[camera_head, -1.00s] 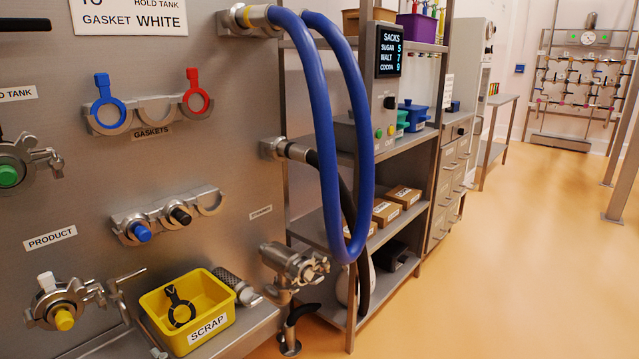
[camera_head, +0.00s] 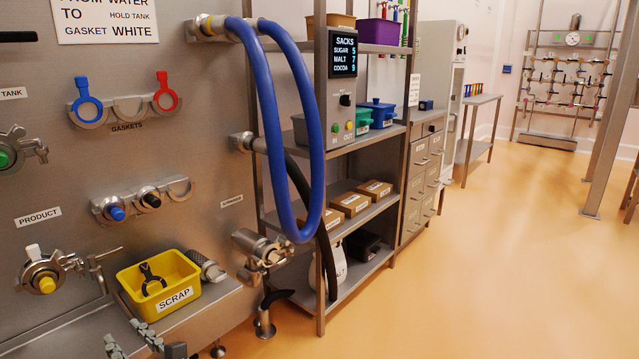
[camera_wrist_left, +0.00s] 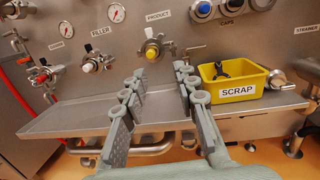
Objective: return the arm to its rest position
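My left gripper (camera_head: 131,341) shows at the bottom left of the head view, in front of the panel's ledge. In the left wrist view its two grey fingers (camera_wrist_left: 157,80) are spread apart with nothing between them. They point at the steel panel, below the PRODUCT valve (camera_wrist_left: 153,50) and left of the yellow SCRAP bin (camera_wrist_left: 232,90). The bin (camera_head: 189,291) holds a black gasket ring (camera_head: 153,287) and stands on the ledge. My right gripper is in neither view.
A blue gasket (camera_head: 86,103) and a red gasket (camera_head: 164,92) hang on the panel rack. A blue hose (camera_head: 263,90) loops down in front of the shelving (camera_head: 357,219). Open orange floor (camera_head: 470,270) lies to the right.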

